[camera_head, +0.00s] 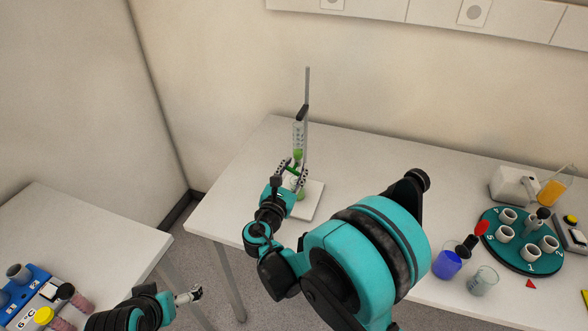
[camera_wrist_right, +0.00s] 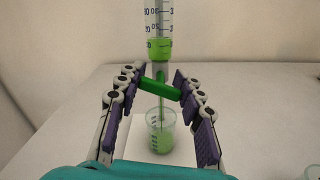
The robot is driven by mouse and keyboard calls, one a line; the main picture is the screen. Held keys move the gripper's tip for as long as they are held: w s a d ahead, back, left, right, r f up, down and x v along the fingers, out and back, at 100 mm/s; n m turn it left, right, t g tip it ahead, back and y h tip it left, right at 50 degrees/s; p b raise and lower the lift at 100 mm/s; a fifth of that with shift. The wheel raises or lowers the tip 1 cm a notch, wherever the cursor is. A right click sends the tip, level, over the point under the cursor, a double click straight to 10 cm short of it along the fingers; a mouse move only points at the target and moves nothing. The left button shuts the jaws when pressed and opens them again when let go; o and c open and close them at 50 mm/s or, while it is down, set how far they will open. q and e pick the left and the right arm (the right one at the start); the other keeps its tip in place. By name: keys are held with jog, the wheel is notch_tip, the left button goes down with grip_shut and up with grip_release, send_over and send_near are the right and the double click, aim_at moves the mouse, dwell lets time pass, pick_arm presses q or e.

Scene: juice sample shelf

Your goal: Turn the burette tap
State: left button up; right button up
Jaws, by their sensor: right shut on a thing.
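The burette (camera_head: 298,138) is held upright on a stand rod (camera_head: 307,85) above a white base (camera_head: 312,203). In the right wrist view the graduated burette (camera_wrist_right: 158,18) has green liquid at its lower end. The green tap handle (camera_wrist_right: 158,89) lies across, slightly tilted down to the right. My right gripper (camera_head: 293,170) is at the tap, its purple-padded fingers (camera_wrist_right: 155,80) on both ends of the handle, shut on it. A beaker (camera_wrist_right: 160,132) with green liquid stands under the outlet. My left gripper (camera_head: 190,295) is at the lower left, small and away from the burette.
A teal round rack (camera_head: 520,262) with several cups, a blue-filled beaker (camera_head: 447,264), a clear beaker (camera_head: 484,280) and an orange-filled vessel (camera_head: 553,190) stand at the right. A blue rack (camera_head: 28,290) sits on the left table. The table left of the stand is clear.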

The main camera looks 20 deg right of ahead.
jog(key=shift+f+n+b, duration=0.1)
jog(key=shift+n+b, duration=0.25)
jog(key=shift+n, duration=0.75)
jog(key=n, duration=0.3)
jog(key=shift+c, duration=0.2)
jog(key=o, duration=1.2)
jog(key=v, duration=1.2)
